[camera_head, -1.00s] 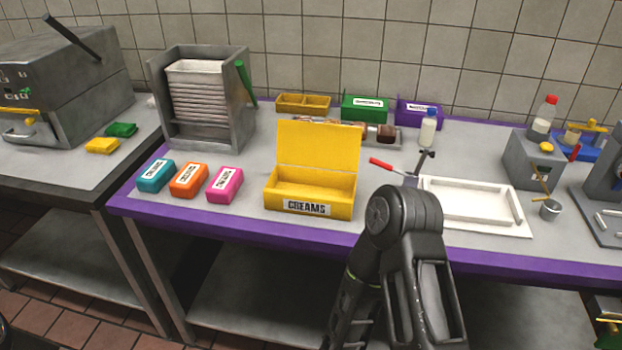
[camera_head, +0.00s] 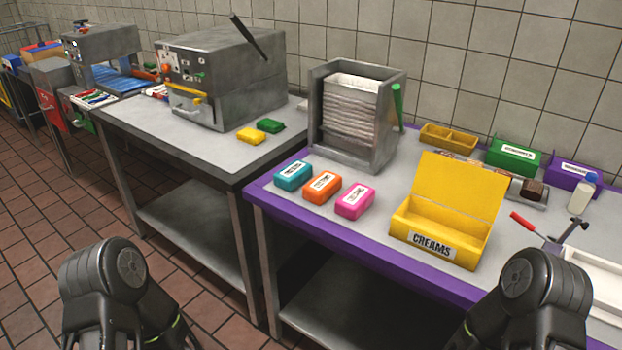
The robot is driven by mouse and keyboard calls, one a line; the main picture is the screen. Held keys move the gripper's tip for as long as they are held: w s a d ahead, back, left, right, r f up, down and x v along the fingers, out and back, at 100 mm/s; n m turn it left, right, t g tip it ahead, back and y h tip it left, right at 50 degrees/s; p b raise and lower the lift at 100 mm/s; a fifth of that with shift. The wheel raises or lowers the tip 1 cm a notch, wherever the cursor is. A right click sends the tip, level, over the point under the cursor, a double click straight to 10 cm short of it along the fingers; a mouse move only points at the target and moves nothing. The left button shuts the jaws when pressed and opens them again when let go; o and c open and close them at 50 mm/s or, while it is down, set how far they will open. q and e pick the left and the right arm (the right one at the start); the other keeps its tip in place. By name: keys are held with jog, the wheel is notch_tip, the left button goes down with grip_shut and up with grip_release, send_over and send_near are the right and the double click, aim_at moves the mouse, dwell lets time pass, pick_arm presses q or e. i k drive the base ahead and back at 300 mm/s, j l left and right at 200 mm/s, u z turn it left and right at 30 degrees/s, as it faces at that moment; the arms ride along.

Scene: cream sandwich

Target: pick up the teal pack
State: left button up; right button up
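The teal pack (camera_head: 293,176) lies on the purple-edged table near its left front corner, with a white label on top. An orange pack (camera_head: 322,187) and a pink pack (camera_head: 355,202) lie beside it to the right, in a row. Parts of both my arms show at the bottom of the head view, one at the left and one at the right, below and apart from the packs. Neither gripper's fingers can be seen.
An open yellow box labelled CREAMS (camera_head: 435,243) stands right of the packs. A grey rack with white trays (camera_head: 355,118) stands behind them. A grey machine (camera_head: 220,75) stands on the left table, near yellow (camera_head: 251,136) and green (camera_head: 270,125) pieces. Bare tabletop surrounds the packs.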

aim_at(290, 176)
jog(key=i+j+u, duration=0.35)
jog(key=i+j, duration=0.2)
jog(key=i+j+u, duration=0.35)
jog(key=i+j, duration=0.2)
